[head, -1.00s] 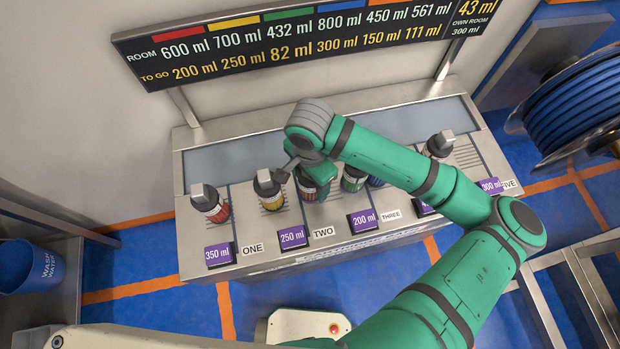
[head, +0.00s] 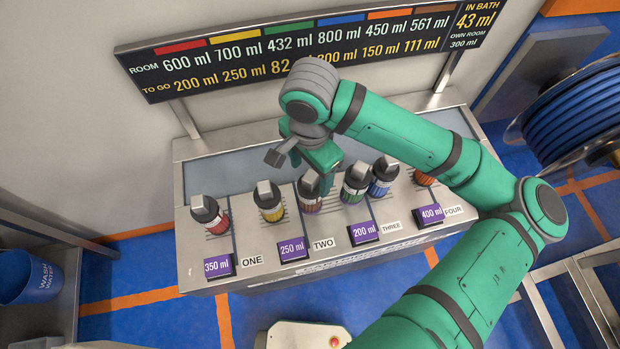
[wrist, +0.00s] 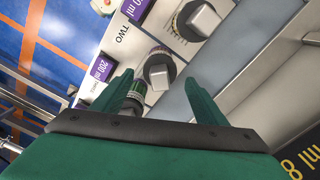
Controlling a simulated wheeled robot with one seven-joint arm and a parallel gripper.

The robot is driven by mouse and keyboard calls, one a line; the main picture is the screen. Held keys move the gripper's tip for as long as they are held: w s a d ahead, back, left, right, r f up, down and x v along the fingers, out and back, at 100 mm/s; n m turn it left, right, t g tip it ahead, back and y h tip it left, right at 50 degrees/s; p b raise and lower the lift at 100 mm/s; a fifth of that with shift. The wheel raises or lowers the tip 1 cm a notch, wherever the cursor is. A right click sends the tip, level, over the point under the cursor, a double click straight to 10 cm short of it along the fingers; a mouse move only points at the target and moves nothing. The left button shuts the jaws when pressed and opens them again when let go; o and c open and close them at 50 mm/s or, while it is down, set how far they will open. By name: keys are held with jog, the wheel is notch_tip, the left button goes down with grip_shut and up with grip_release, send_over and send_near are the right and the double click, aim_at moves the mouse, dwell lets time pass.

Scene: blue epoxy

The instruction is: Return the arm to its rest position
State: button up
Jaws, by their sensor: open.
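The arm's rest position is not marked in any view.
A volume board (head: 160,75) stands behind. A hose reel (head: 580,115) is at right, a blue bucket (head: 25,278) at left.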

jog(key=shift+r, duration=0.55)
